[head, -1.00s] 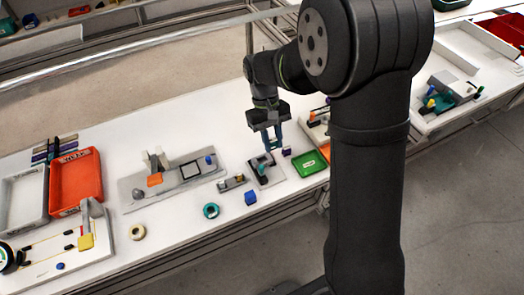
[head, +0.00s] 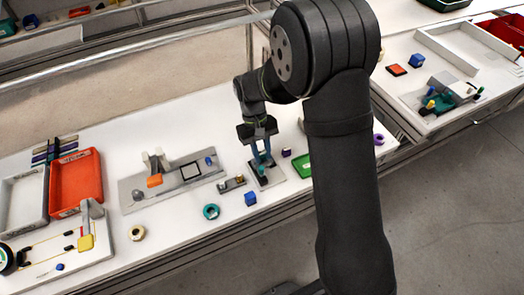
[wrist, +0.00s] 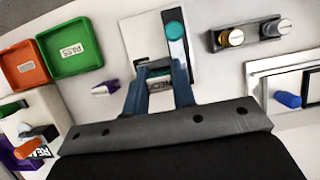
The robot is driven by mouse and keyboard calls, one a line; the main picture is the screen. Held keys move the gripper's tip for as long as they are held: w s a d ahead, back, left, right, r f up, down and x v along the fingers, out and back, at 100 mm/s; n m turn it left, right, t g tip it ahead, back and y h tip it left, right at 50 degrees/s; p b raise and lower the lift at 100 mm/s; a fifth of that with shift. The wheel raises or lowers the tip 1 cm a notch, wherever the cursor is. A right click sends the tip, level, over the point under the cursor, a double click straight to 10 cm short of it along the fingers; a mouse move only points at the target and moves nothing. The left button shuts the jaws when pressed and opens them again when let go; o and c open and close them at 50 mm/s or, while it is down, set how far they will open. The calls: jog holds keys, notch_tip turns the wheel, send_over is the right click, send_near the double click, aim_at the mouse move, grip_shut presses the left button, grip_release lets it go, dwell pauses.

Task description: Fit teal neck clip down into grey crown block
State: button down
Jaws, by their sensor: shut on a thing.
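My gripper (head: 262,162) points down over a pale square plate (head: 273,180) near the middle of the bench. Its blue fingers are close together, shut on the teal neck clip (head: 262,171), whose grip area is mostly hidden. In the wrist view the fingers (wrist: 168,68) reach over the pale plate (wrist: 146,42), and a round teal end (wrist: 174,29) shows beyond them.
A grey block with two knobs (head: 231,184) lies just left of the plate, with a blue cube (head: 250,198) in front. A small purple piece (head: 286,152) and a green tray (head: 303,165) are to the right. A long grey fixture (head: 172,180) stands further left.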

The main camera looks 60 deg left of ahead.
jog(key=shift+f, duration=0.45)
jog(key=c, duration=1.2)
grip_release()
jog(key=shift+d+f, duration=0.1)
jog(key=v, duration=1.3)
jog(key=shift+r, duration=0.25)
jog(key=shift+d+f, duration=0.1)
jog(key=shift+d, duration=0.1)
jog(key=x, duration=1.3)
jog(key=shift+a, duration=0.25)
jog(key=shift+r, duration=0.4)
